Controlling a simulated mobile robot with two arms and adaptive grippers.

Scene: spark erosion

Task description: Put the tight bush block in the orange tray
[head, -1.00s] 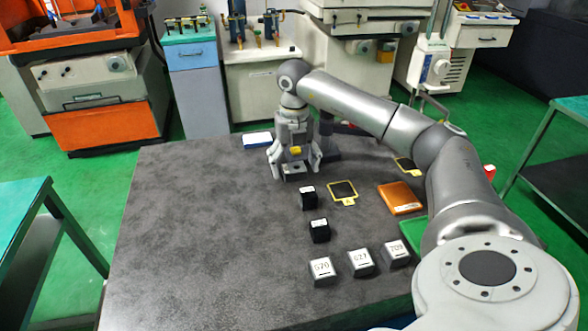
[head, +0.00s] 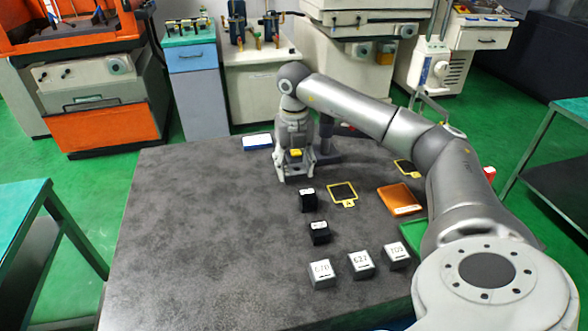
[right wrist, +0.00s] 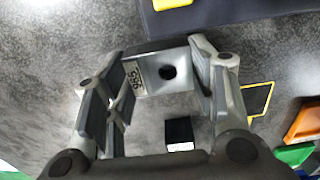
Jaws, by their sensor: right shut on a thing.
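My right gripper (head: 295,172) points down at the far part of the grey table. It is shut on a grey metal bush block with a round dark hole and a small number label, and the fingers hide part of the block in the head view. In the right wrist view the bush block (right wrist: 160,74) sits between the two fingers (right wrist: 162,85). It appears to be at table height; I cannot tell whether it touches the table. The orange tray (head: 400,199) lies flat to the right, and its edge shows in the right wrist view (right wrist: 303,121). My left gripper is not in view.
Two black blocks (head: 308,201) (head: 319,232) and three labelled grey blocks (head: 361,264) stand nearer. A yellow-framed plate (head: 342,193) lies between gripper and orange tray. A green tray (head: 414,230) is partly behind my arm. The table's left is clear.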

